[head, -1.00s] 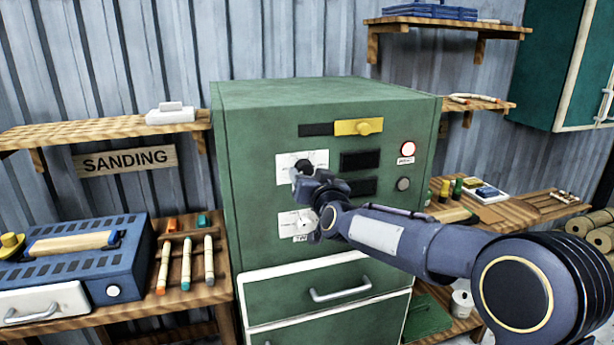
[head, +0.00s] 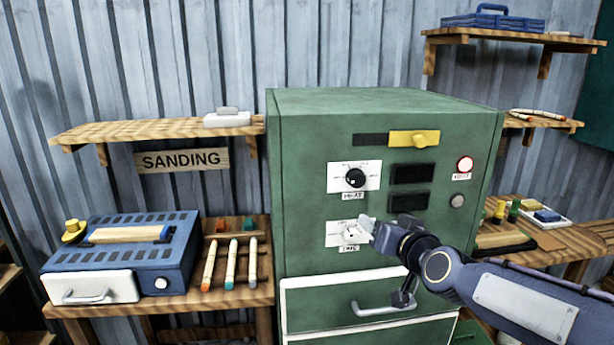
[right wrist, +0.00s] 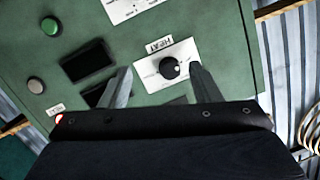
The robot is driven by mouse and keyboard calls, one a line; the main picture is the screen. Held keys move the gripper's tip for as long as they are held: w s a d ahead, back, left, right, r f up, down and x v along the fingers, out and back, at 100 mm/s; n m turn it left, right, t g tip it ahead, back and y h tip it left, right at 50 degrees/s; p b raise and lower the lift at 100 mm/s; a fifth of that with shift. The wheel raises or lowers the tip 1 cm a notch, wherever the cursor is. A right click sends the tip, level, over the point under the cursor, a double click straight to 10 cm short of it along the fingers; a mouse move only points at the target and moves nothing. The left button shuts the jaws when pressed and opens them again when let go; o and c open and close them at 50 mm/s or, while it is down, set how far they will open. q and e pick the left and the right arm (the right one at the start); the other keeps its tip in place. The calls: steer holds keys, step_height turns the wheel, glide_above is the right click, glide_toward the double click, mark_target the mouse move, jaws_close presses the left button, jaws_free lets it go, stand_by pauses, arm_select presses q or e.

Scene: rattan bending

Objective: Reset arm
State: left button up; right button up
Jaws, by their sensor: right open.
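My right gripper (head: 372,237) is in front of the green machine (head: 300,200), close to its lower white dial plate. In the right wrist view its two fingers (right wrist: 160,88) are apart with nothing between them that they touch. The black HEAT knob (head: 355,179) sits on its white plate above and left of the gripper; it also shows in the right wrist view (right wrist: 170,67) beyond the fingers. The lower dial (head: 346,234) is partly hidden by the gripper. My left gripper is not in view.
The machine front carries a yellow slider (head: 413,139), a red-ringed button (head: 465,164) and a drawer with a handle (head: 376,308). A blue sanding unit (head: 125,255) stands on the left bench. A wooden shelf (head: 150,131) juts out at left.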

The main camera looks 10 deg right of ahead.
steer(key=s+f+g, duration=0.5)
steer(key=s+f, duration=0.3)
steer(key=s, duration=0.8)
steer(key=s+f+g+y, duration=0.1)
steer(key=s+f+g, duration=0.4)
steer(key=s+f, duration=0.4)
steer(key=s, duration=0.7)
steer(key=shift+a, duration=0.4)
